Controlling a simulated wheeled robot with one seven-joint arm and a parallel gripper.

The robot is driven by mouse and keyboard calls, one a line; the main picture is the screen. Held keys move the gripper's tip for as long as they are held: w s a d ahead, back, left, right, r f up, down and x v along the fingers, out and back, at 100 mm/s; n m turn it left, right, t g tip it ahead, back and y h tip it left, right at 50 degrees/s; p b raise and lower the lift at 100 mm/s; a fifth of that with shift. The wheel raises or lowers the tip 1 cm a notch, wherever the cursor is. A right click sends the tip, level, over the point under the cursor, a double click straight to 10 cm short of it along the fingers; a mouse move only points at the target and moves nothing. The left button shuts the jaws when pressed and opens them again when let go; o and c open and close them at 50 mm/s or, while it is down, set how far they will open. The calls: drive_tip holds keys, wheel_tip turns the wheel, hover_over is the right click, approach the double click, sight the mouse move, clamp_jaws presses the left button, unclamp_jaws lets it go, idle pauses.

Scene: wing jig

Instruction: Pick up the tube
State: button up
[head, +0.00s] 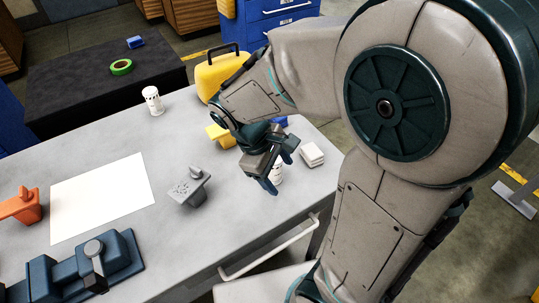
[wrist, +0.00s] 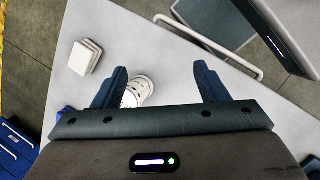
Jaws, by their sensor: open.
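A white tube (head: 277,175) stands on the grey table below my gripper (head: 279,169), partly hidden by the fingers in the head view. In the wrist view the tube (wrist: 139,87) shows between the two blue fingers of my gripper (wrist: 158,80), closer to the left finger, which covers part of it. The fingers are wide apart and hold nothing. I cannot tell whether the fingertips reach down to the tube's height. A second white tube (head: 153,101) with dark marks stands upright near the table's far edge.
White stacked blocks (head: 312,154) lie right of my gripper and also show in the wrist view (wrist: 85,57). A yellow block (head: 219,136), a grey part (head: 187,187), an orange part (head: 20,206) and a blue vise (head: 88,267) stand around. A yellow case (head: 215,73) stands behind.

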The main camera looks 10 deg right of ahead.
sight(279, 159)
drive_tip(key=w+a+f+n+t+h+b, duration=0.2)
drive_tip(key=w+a+f+n+t+h, duration=0.25)
drive_tip(key=w+a+n+h, duration=0.4)
drive_tip(key=d+n, duration=0.1)
drive_tip(key=d, duration=0.1)
drive_tip(key=d+f+n, duration=0.1)
drive_tip(key=d, duration=0.1)
drive_tip(key=d+n, duration=0.1)
drive_tip(key=d, duration=0.1)
drive_tip(key=shift+s+d+f+t, duration=0.15)
drive_tip(key=shift+d+f+t, duration=0.1)
drive_tip(key=shift+f, duration=0.1)
drive_tip(key=shift+r+x, duration=0.15)
drive_tip(key=shift+x, duration=1.2)
drive_tip(key=shift+r+x, duration=0.1)
drive_tip(key=shift+x, duration=1.25)
drive_tip(key=shift+d, duration=0.15)
drive_tip(key=c, duration=1.1)
